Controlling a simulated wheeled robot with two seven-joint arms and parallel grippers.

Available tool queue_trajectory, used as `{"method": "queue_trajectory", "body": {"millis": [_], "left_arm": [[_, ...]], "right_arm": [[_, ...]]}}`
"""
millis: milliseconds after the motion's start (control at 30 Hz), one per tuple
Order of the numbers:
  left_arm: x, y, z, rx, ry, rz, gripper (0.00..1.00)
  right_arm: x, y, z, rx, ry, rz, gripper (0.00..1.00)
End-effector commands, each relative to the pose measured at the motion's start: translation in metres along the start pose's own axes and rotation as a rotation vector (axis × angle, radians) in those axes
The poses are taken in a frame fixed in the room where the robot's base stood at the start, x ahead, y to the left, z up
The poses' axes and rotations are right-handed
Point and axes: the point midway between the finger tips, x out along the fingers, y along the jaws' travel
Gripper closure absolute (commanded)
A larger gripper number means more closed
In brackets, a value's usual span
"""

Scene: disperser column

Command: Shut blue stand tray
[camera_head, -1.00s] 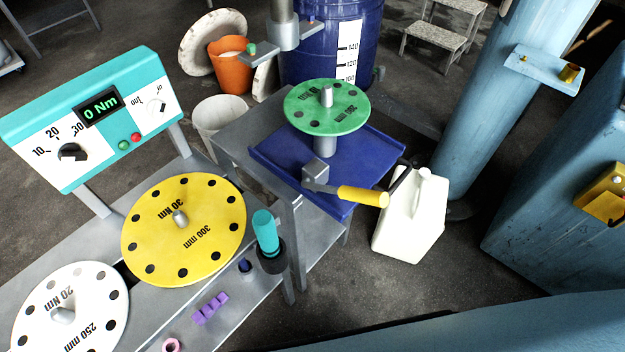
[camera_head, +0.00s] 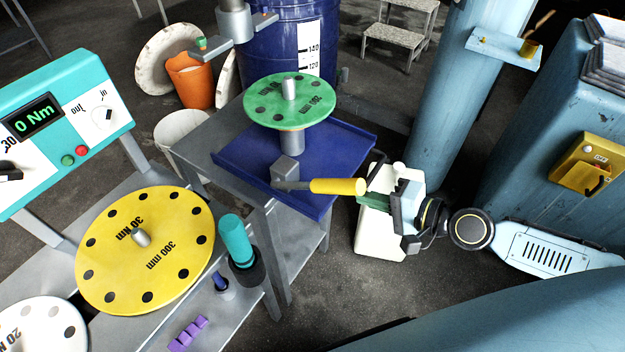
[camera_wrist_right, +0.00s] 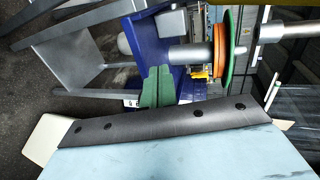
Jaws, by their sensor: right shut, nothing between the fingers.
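The blue stand tray (camera_head: 349,145) is a flat, low-rimmed tray on the grey stand. It reaches out past the stand's right side, beneath the green disc (camera_head: 270,112). In the right wrist view the tray (camera_wrist_right: 150,46) shows as a blue band beyond the fingers. The fingers also show in the wrist view (camera_wrist_right: 156,88). My left gripper is out of view.
A white jug (camera_head: 378,235) stands on the floor under my right gripper. A blue column (camera_head: 455,110) and a blue cabinet (camera_head: 535,150) stand to the right. A yellow disc (camera_head: 165,265) and a teal-handled tool (camera_head: 236,240) are at the left. A blue barrel (camera_head: 270,50) stands behind.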

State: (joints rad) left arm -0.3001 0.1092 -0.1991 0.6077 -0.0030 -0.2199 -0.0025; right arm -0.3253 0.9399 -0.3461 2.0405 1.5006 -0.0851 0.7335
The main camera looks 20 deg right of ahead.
Motion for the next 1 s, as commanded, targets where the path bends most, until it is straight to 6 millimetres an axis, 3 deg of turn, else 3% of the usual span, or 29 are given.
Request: {"method": "queue_trajectory", "body": {"millis": [167, 500, 700, 1000], "left_arm": [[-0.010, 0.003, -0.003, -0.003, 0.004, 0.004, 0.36], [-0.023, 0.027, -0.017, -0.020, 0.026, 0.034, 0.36], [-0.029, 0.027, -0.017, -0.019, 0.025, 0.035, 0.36], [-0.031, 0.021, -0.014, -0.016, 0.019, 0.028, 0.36]], "right_arm": [[0.016, -0.005, 0.000, 0.007, 0.000, -0.008, 1.00], [0.085, -0.004, 0.000, 0.003, -0.001, -0.006, 1.00], [0.118, -0.011, 0.001, 0.001, -0.002, -0.005, 1.00], [0.137, -0.014, 0.001, 0.001, -0.002, -0.002, 1.00]]}}
